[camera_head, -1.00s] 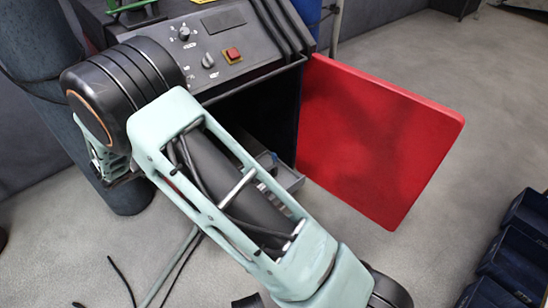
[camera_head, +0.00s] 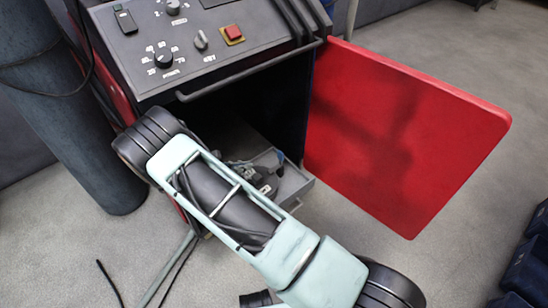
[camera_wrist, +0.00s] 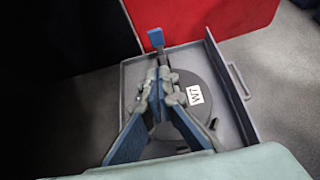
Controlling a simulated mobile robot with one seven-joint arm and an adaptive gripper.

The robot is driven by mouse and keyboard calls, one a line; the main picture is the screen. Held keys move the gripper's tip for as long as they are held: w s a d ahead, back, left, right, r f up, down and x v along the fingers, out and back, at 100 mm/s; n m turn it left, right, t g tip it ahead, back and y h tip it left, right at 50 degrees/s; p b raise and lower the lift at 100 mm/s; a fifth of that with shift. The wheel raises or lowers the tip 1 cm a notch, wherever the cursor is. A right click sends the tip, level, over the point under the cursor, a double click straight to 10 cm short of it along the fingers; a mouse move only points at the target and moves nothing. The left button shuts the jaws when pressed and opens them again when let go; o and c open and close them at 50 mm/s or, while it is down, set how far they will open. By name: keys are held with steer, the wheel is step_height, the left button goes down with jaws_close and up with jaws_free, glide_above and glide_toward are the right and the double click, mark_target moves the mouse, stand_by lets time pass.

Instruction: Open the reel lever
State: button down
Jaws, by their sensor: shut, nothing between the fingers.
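The blue-tipped reel lever (camera_wrist: 156,38) stands up at the far end of the grey drawer in the wrist view. It also shows as a small blue spot (camera_head: 280,158) in the head view. A dark round reel (camera_wrist: 185,125) with a white "W7" label lies in the drawer, partly hidden by my fingers. My gripper (camera_wrist: 157,80) is shut and empty above the reel. Its tips point toward the lever, which appears just beyond them; I see no contact. In the head view my arm reaches toward the drawer, with my forearm in front of part of it.
The grey drawer (camera_head: 297,187) sticks out of the black machine's low opening. A red door panel (camera_head: 395,130) stands open to the right. The control panel (camera_head: 190,45) and its front bar are above. Dark blue bins (camera_head: 525,265) stand on the floor at right.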

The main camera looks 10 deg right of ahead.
steer(key=b, duration=0.2)
glide_toward(280, 157)
steer(key=f, duration=0.2)
steer(key=d+f, duration=0.1)
steer(key=shift+w+f, duration=0.2)
steer(key=shift+w, duration=0.2)
steer(key=shift+w+d+b, duration=0.15)
steer(key=shift+w+d, duration=0.2)
steer(key=shift+d, duration=0.25)
steer(key=shift+w+d+b, duration=0.15)
steer(key=shift+w+d, duration=0.15)
steer(key=shift+d, duration=0.3)
steer(key=shift+w+d+r, duration=0.1)
steer(key=shift+w+d, duration=0.3)
steer(key=shift+d, duration=0.2)
